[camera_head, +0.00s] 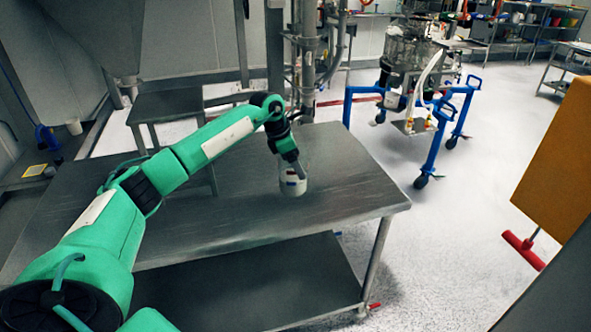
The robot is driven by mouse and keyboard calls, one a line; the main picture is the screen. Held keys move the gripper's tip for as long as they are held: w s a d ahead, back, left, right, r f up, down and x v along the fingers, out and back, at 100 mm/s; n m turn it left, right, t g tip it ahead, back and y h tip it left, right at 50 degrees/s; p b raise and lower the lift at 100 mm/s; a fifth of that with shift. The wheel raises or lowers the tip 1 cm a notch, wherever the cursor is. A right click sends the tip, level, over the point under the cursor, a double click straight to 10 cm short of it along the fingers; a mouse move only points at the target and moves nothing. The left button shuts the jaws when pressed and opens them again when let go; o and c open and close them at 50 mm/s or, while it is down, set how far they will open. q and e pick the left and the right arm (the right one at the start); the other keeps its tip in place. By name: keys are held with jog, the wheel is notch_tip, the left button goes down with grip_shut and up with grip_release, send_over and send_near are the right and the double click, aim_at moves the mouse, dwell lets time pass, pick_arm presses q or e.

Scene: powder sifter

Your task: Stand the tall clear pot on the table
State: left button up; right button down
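My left arm reaches in from the left over the grey metal table (230,222), with its wrist bent down. At its end, my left gripper (292,172) points down at a small whitish, pot-like thing (292,187) with dark and reddish marks. This thing is at or just above the table top, near the table's middle right. The fingers are too small and covered to show whether they are open or shut on it. I cannot tell for sure whether it is the tall clear pot. My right gripper is not in view.
The table top around the gripper is bare, with a lower shelf (250,285) below. A blue-legged wheeled stand (437,150) with clear and metal equipment stands behind right. Metal pipes (308,60) rise behind the table. An orange panel (560,150) is at right.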

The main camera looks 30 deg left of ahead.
pick_arm(q)
notch_tip(320, 180, down, 3)
jog(key=shift+f+p, duration=0.2)
jog(key=shift+p, duration=0.1)
jog(key=shift+f, duration=0.2)
jog(key=o, duration=1.1)
jog(key=shift+r, duration=0.3)
jog(key=shift+s+a+r, duration=0.1)
jog(key=shift+a+r, duration=0.1)
jog(key=shift+r, duration=0.1)
jog(key=shift+b+v, duration=1.45)
jog(key=shift+v, duration=4.1)
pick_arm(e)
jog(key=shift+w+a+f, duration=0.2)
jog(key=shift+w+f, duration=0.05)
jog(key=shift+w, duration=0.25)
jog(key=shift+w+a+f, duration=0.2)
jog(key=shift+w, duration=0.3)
